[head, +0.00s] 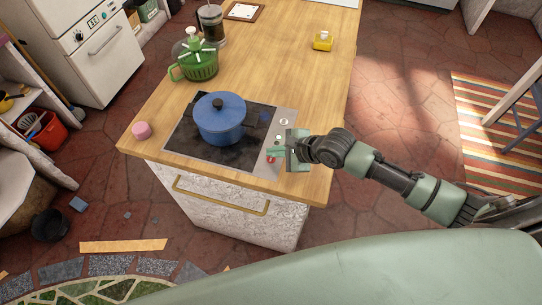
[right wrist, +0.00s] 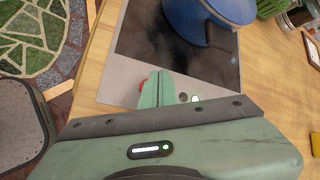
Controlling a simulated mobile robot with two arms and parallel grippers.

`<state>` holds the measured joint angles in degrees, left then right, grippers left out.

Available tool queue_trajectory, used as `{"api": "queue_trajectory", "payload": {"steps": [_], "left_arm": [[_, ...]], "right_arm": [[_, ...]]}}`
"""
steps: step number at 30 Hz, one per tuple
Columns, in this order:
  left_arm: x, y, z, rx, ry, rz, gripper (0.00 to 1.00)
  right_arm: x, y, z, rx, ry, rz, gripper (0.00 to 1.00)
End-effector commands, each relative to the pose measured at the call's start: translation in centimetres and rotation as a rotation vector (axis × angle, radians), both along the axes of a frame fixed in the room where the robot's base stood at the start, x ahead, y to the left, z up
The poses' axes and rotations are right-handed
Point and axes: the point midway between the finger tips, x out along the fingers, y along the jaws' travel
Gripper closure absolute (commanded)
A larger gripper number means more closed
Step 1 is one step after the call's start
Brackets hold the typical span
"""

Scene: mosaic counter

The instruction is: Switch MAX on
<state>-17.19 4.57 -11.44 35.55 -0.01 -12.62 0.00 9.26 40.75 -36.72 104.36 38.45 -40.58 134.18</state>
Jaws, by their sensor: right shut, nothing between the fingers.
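The cooktop (head: 190,142) is set in the wooden counter, with a light control strip (head: 288,116) along its right side. The strip carries small round controls; I cannot read a MAX label on any of them. My right gripper (head: 272,153) is shut and empty over the near end of this strip. In the right wrist view its closed fingers (right wrist: 158,80) partly cover a red control (right wrist: 142,86). I cannot tell whether the fingertips touch the strip. My left gripper is out of view.
A blue lidded pot (head: 219,120) stands on the cooktop, close to the strip. A pink object (head: 141,130) lies left of the cooktop. A green container (head: 198,66), a coffee press (head: 211,22) and a yellow item (head: 323,41) stand farther back. The counter's right side is largely clear.

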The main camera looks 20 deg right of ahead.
Motion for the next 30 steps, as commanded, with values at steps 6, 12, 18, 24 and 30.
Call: {"api": "queue_trajectory", "payload": {"steps": [6,12,18,24,30], "left_arm": [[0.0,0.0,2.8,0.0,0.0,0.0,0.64],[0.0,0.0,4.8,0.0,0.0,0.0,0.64],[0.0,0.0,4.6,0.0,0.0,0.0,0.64],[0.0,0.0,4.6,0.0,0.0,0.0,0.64],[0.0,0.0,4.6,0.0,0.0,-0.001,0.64]], "right_arm": [[-0.1,0.0,2.2,0.001,0.002,-0.001,1.0],[0.0,0.0,3.8,0.001,0.001,-0.001,1.0],[0.0,0.0,5.1,0.001,-0.001,0.0,1.0],[0.0,0.0,5.5,0.0,0.001,0.001,1.0],[0.0,0.0,5.5,0.0,0.0,0.0,1.0]]}}
